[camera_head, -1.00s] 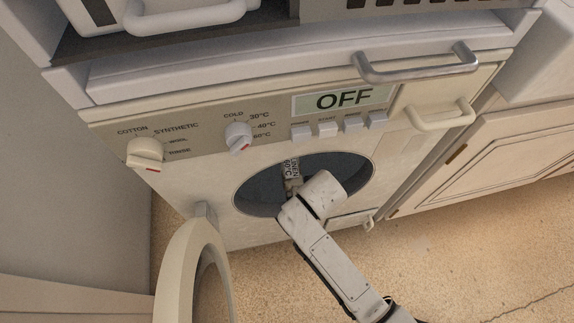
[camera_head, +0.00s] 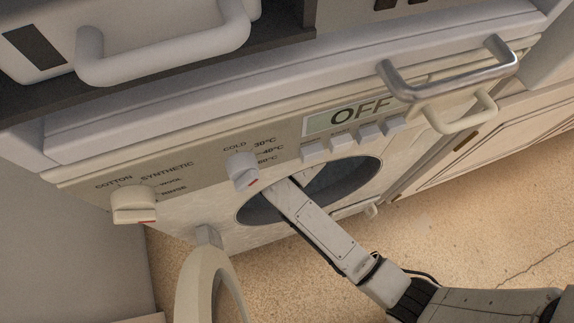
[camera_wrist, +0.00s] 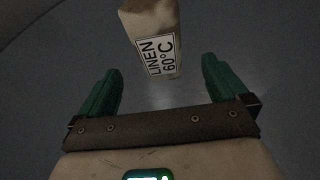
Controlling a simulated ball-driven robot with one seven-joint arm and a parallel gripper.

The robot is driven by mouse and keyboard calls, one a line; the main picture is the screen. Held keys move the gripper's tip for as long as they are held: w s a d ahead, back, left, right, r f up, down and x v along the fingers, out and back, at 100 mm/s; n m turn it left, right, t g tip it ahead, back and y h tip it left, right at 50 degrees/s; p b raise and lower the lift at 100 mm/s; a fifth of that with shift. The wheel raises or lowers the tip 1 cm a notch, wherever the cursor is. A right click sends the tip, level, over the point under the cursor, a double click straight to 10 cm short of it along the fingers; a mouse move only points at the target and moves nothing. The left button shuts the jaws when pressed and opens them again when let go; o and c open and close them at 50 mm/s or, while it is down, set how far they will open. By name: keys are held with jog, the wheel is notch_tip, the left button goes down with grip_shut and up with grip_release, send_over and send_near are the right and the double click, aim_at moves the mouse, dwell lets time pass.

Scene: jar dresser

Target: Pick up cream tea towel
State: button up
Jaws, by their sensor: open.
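The tea towel shows in the wrist view as a cream folded block (camera_wrist: 152,22) with a white label reading "LINEN 60°C". It lies on the grey inner wall of the drum, just ahead of my gripper. My gripper (camera_wrist: 160,88) is open, with its two green fingers apart and nothing between them. The towel is beyond the fingertips, roughly centred between them. In the head view my arm reaches through the round opening of the washing machine (camera_head: 85,182), and the gripper and towel are hidden inside.
The machine's round door (camera_head: 190,285) stands open at the left of the opening. The display (camera_head: 350,114) reads OFF. Knobs, buttons and a metal handle (camera_head: 450,85) sit above the opening. The drum wall (camera_wrist: 270,60) surrounds my gripper closely.

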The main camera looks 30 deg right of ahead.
jog(key=b+x, duration=0.3)
jog(key=x, duration=0.3)
jog(key=shift+w, duration=0.15)
jog(key=shift+d, duration=0.1)
jog(key=shift+c, duration=0.4)
jog(key=c, duration=0.9)
